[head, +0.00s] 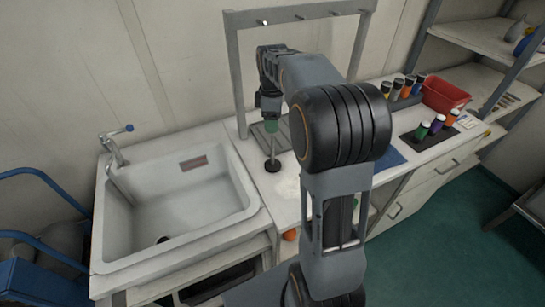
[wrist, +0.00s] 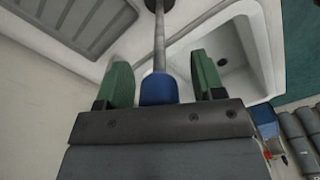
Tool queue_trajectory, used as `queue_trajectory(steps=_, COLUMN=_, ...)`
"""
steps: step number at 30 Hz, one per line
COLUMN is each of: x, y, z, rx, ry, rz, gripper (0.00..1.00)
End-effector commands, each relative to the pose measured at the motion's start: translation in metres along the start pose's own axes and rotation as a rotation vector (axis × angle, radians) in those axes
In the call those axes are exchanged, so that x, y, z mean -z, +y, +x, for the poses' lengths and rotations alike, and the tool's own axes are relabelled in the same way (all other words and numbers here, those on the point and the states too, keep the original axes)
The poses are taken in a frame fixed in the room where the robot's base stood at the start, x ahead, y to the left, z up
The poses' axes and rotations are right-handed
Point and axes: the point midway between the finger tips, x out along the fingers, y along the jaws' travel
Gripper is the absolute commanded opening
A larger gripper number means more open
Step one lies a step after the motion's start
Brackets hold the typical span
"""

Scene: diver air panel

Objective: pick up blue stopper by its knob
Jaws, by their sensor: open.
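The blue stopper has a blue knob (wrist: 159,89) on a thin metal rod (wrist: 159,45) ending in a black disc. In the head view the black disc (head: 272,166) rests on the white counter and the rod stands upright, its top hidden by my gripper. My gripper (head: 271,126) points down over the stopper. In the wrist view my gripper (wrist: 160,62) is open, with one green finger on each side of the knob. Gaps show between the knob and both fingers.
A white sink (head: 180,200) with a tap lies left of the stopper. A grey ribbed tray (head: 258,133) lies behind it, under a grey frame (head: 232,70) with hooks. Coloured bottles and a red bin (head: 445,95) stand on the right. My arm hides part of the counter.

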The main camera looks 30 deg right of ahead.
Motion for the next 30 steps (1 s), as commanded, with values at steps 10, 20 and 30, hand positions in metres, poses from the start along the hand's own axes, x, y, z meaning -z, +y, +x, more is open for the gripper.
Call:
queue_trajectory(steps=10, x=0.0000, y=0.0000, z=-0.0003, rx=0.000, ry=0.000, rz=0.000, gripper=0.37)
queue_trajectory(steps=20, x=0.0000, y=0.0000, z=-0.0004, rx=0.001, ry=0.000, rz=0.000, gripper=0.06)
queue_trajectory(steps=30, x=0.0000, y=0.0000, z=-0.0004, rx=0.001, ry=0.000, rz=0.000, gripper=0.00)
